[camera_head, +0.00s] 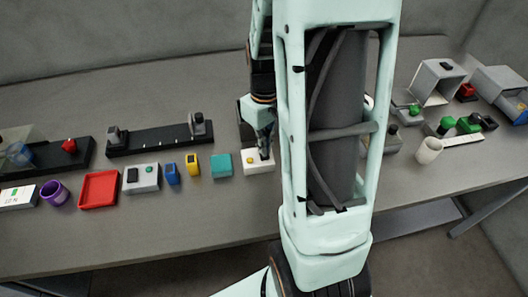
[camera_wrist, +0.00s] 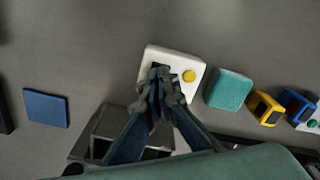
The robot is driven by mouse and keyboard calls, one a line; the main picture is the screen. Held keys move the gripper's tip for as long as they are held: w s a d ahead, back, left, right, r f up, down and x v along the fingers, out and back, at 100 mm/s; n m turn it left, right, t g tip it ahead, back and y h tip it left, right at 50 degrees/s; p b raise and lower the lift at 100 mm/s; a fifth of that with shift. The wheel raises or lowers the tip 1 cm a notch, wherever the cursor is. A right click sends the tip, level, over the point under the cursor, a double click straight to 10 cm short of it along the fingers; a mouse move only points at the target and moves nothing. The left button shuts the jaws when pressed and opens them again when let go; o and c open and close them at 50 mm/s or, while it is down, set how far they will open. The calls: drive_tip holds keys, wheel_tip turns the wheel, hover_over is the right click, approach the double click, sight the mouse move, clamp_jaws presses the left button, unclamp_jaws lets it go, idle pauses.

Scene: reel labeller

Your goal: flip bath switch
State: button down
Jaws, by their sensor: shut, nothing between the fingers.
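A white box (camera_head: 258,168) with a yellow round button (camera_head: 250,160) stands on the table; I take it to be the bath switch box. In the wrist view the white box (camera_wrist: 178,54) shows at centre, its yellow button (camera_wrist: 189,76) on the right half. My gripper (camera_wrist: 161,73) is shut and empty, with its fingertips over the left half of the box, beside the button. They hide what lies beneath, so the switch lever and any contact cannot be made out. In the head view my gripper (camera_head: 264,156) points down at the box.
A teal block (camera_wrist: 229,90) stands close beside the box, with a yellow device (camera_wrist: 265,108) and a blue device (camera_wrist: 296,103) beyond. A grey open container (camera_wrist: 88,149) lies partly behind my fingers. A flat blue square (camera_wrist: 46,108) lies apart, with bare table around it.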

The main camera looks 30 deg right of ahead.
drive_tip(key=shift+f+b, duration=0.65)
drive_tip(key=shift+f, duration=0.2)
drive_tip(key=shift+r, duration=0.15)
drive_tip(key=shift+r+p, duration=2.75)
drive_tip(key=shift+r, duration=0.65)
